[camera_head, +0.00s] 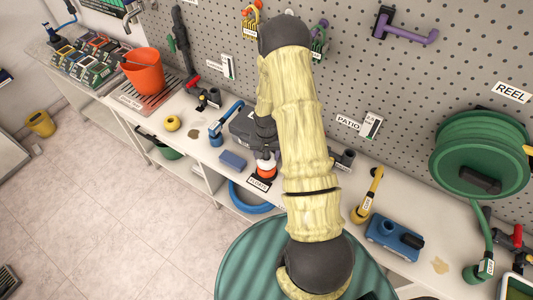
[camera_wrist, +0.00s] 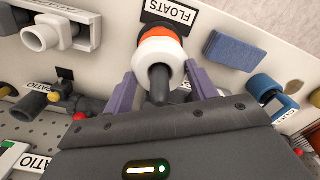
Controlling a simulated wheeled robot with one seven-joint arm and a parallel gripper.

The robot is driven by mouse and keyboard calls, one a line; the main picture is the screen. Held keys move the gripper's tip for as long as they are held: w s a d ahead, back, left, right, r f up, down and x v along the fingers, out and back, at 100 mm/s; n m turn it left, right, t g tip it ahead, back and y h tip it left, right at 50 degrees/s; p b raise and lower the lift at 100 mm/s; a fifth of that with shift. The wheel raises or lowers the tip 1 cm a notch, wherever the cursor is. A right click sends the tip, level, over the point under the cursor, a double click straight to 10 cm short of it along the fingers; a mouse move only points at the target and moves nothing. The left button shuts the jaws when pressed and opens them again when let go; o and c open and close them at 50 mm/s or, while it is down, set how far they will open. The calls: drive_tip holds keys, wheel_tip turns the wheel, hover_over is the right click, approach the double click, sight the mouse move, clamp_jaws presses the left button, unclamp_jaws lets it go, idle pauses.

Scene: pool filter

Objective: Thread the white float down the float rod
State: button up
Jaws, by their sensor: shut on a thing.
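The white float (camera_wrist: 161,54) is a ring between the two purple fingers of my gripper (camera_wrist: 160,68), which is shut on it. The dark grey float rod (camera_wrist: 159,84) shows through the middle of the white float, its rounded end toward the wrist camera. An orange float (camera_wrist: 155,31) lies right behind the white one, at the foot of the rod. In the head view, the white float (camera_head: 266,163) shows just above the orange float (camera_head: 264,174), with my gripper (camera_head: 266,153) over it. Whether the two floats touch is unclear.
The FLOATS label (camera_head: 260,184) is at the bench's front edge. A blue block (camera_head: 233,160) lies left of the floats, and a blue-handled tool (camera_head: 224,124) lies behind it. A grey pipe fitting (camera_head: 343,158) stands to the right, near the pegboard (camera_head: 375,80).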

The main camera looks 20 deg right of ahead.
drive_tip(key=shift+f, duration=0.15)
drive_tip(key=o, duration=1.2)
drive_tip(key=shift+c, duration=0.2)
drive_tip(key=shift+r+p, duration=1.7)
drive_tip(key=shift+r, duration=0.95)
wheel_tip(320, 180, up, 17)
drive_tip(key=b, duration=0.3)
drive_tip(key=shift+r, duration=0.15)
